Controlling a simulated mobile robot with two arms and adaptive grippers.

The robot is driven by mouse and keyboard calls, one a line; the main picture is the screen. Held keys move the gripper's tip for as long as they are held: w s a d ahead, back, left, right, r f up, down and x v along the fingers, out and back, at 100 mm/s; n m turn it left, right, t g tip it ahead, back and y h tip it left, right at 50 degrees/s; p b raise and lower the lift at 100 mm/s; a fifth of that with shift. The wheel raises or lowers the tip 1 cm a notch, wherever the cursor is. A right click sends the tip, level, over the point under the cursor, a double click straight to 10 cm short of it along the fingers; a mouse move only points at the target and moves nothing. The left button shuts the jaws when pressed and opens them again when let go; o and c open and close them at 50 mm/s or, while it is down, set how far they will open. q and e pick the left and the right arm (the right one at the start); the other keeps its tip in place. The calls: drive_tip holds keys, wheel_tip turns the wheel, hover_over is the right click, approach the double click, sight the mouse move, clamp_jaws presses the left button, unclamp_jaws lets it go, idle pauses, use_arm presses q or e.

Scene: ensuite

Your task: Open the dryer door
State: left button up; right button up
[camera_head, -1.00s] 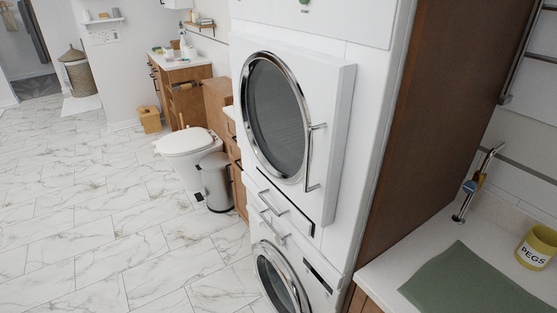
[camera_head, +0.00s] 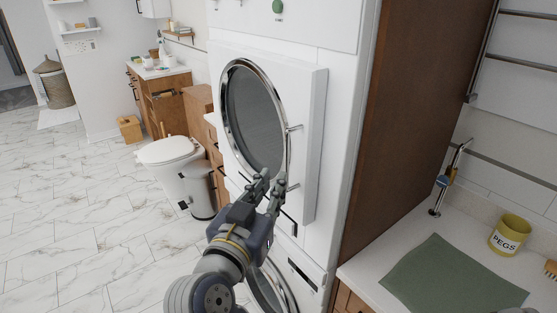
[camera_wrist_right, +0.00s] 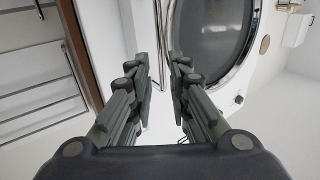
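The dryer (camera_head: 335,110) is the upper white machine of a stack. Its door (camera_head: 309,165) is a thick white panel with a round dark window (camera_head: 254,118) in a chrome ring; it looks closed. The chrome bar handle (camera_head: 289,155) stands upright at the window's right side. My right gripper (camera_head: 273,184) is in front of the door, near the handle's lower end, its fingers apart and empty. In the right wrist view the open fingers (camera_wrist_right: 165,75) point toward the door, with a chrome strip showing between them; contact cannot be told. My left gripper is out of view.
A washer (camera_head: 272,287) is below the dryer, partly hidden by my arm. A brown wooden panel (camera_head: 420,90) borders the dryer's right. Beyond it a counter (camera_head: 365,270) holds a green cloth (camera_head: 450,280) and a yellow pegs pot (camera_head: 510,235). A toilet (camera_head: 170,152) and bin stand left.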

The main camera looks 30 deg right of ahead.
sight(286, 162)
drive_tip(key=p+x, duration=0.3)
drive_tip(key=x, duration=0.6)
drive_tip(key=shift+r, duration=0.1)
drive_tip(key=shift+w+d+p, duration=0.35)
clamp_jaws()
